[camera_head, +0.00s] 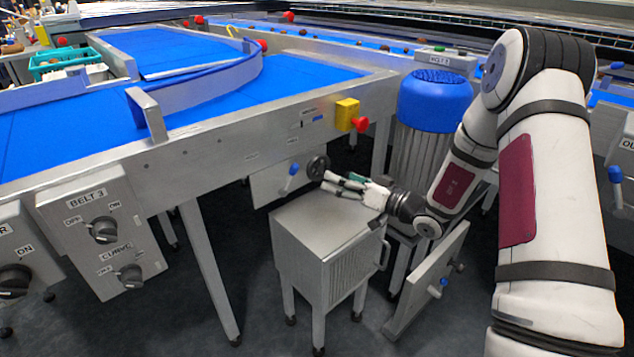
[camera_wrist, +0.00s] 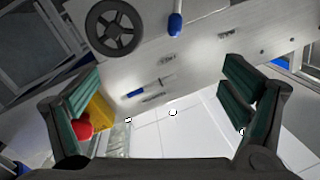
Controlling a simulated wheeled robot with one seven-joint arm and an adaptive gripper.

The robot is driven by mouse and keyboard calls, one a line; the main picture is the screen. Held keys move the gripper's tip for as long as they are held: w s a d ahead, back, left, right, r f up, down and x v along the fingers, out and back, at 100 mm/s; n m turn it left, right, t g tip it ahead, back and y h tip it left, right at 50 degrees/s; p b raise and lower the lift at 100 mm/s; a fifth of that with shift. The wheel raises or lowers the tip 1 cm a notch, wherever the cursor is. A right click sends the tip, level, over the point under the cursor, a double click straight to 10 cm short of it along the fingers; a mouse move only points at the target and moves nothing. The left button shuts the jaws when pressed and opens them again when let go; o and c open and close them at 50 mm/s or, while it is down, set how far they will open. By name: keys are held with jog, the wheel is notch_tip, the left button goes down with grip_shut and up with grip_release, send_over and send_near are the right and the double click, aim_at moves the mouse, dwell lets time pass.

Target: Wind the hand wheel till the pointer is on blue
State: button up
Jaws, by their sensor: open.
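The hand wheel (camera_head: 317,167) is dark and round with spokes, on a grey panel under the belt frame. It also shows whole at the top left of the wrist view (camera_wrist: 114,28). A small slot-like scale with a blue part (camera_wrist: 135,93) is on the frame above the wheel and shows small in the head view (camera_head: 316,118). I cannot make out where its pointer stands. My gripper (camera_head: 333,182) is open and empty, close below and right of the wheel. In the wrist view its fingers (camera_wrist: 160,75) are wide apart, with the wheel not between them.
A blue-handled lever (camera_head: 292,170) is just left of the wheel. A yellow box with a red button (camera_head: 361,124) is on the frame at right. A grey metal cabinet (camera_head: 320,250) stands right under my gripper. A blue-topped motor (camera_head: 435,100) is behind my arm.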

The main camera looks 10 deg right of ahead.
jog(key=t+h+b, duration=0.1)
jog(key=t+h, duration=0.1)
send_near(320, 170)
jog(key=shift+m, duration=0.4)
jog(key=b+x, duration=0.2)
jog(key=x, duration=0.8)
jog(key=shift+w+a+b, duration=0.15)
jog(key=shift+w+b, duration=0.25)
jog(key=c, duration=1.2)
